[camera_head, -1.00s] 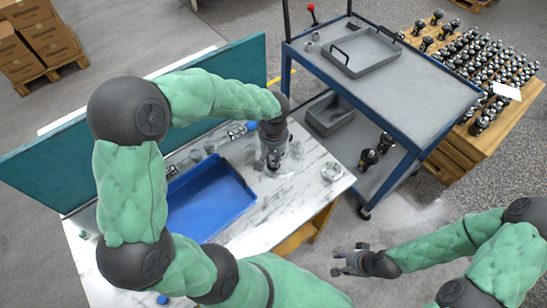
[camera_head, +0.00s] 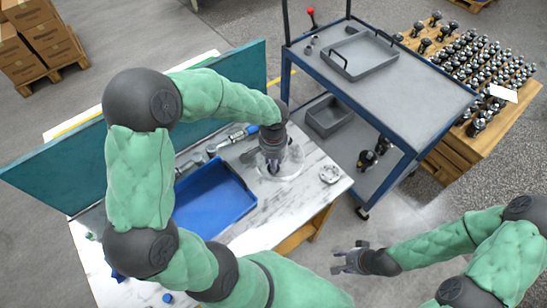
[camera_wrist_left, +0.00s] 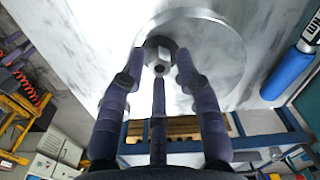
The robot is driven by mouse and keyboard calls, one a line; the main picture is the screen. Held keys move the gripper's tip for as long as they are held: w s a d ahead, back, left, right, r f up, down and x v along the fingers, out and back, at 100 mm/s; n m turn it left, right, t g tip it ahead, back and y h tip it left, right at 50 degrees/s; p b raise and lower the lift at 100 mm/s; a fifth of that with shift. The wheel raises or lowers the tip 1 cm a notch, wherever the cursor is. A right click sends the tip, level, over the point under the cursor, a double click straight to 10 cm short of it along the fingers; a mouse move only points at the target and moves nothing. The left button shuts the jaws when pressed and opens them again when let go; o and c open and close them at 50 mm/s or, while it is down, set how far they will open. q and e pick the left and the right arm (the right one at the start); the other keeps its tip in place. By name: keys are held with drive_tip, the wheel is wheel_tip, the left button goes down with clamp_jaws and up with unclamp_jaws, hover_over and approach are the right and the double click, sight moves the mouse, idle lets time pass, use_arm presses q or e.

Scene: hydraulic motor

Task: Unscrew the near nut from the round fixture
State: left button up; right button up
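The round fixture is a pale, shiny disc (camera_head: 293,163) on the marble-topped table, partly hidden by my left gripper in the head view. The left wrist view shows the disc (camera_wrist_left: 222,62) with a hexagonal metal nut (camera_wrist_left: 160,50) at its middle. My left gripper (camera_wrist_left: 160,68) has its three fingers spread around the nut, with gaps visible between fingers and nut. In the head view my left gripper (camera_head: 273,168) points down over the disc. My right gripper (camera_head: 338,261) is open and empty, off the table's near right edge.
A blue tray (camera_head: 207,210) lies left of the fixture. A small silver round part (camera_head: 329,174) lies to its right. Tools with blue handles (camera_head: 247,131) lie by the teal panel (camera_head: 228,72). A blue-framed cart (camera_head: 420,100) stands beyond the table.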

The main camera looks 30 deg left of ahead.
use_arm(q)
drive_tip(key=m+p, duration=0.1)
drive_tip(key=m, duration=0.2)
idle(0.5)
clamp_jaws()
drive_tip(key=shift+f+n, duration=0.1)
drive_tip(key=shift+n, duration=0.3)
drive_tip(key=n+b, duration=0.2)
drive_tip(key=shift+n, duration=0.4)
drive_tip(key=shift+n+b, duration=0.35)
drive_tip(key=shift+n, duration=0.65)
